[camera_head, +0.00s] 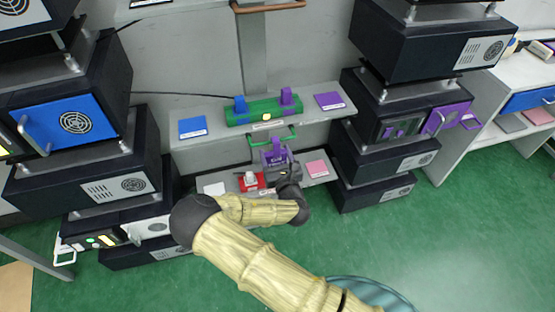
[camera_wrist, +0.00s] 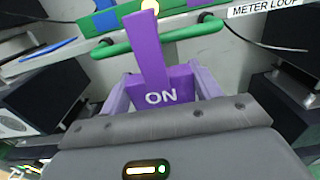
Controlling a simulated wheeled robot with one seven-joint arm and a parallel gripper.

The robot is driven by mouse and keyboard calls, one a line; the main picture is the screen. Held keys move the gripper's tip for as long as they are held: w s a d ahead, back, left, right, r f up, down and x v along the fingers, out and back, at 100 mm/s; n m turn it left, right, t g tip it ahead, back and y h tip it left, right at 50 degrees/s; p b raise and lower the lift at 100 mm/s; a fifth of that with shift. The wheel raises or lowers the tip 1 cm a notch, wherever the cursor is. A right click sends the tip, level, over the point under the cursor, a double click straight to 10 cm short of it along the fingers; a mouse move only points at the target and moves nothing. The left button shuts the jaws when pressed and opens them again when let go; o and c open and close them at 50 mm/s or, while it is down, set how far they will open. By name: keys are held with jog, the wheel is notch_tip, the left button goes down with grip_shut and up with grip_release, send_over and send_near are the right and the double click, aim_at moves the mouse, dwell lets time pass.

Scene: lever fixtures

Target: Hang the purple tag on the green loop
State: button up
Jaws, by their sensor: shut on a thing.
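The purple tag (camera_wrist: 158,84), marked ON, is in my gripper (camera_head: 281,168). In the wrist view its narrow upright part rises from a wider base. In the head view the tag (camera_head: 275,156) stands just under the green loop (camera_head: 276,136). The loop is a green bar that also shows in the wrist view (camera_wrist: 203,30). The tag's upright part crosses in front of the bar there. I cannot tell whether they touch. My gripper is shut on the tag's lower part, and its fingertips are partly hidden.
A shelf with a green and purple lever fixture (camera_head: 264,111) is just above the loop. A red fixture (camera_head: 252,181) and a pink plate (camera_head: 316,168) are on the lower shelf. Dark cabinets (camera_head: 385,165) stand on both sides. Green floor lies open at lower right.

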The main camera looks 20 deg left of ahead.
jog(key=shift+w+a+f+b, duration=0.35)
jog(key=shift+w+b, duration=0.05)
jog(key=shift+w, duration=0.15)
jog(key=shift+w+a+f+b, duration=0.3)
jog(key=shift+w+f+b, duration=0.05)
jog(key=shift+w, duration=0.15)
jog(key=o, duration=1)
jog(key=shift+o, duration=0.2)
jog(key=b+v, duration=0.1)
jog(key=v, duration=1.6)
jog(key=shift+s+d, duration=0.15)
jog(key=shift+d, duration=0.05)
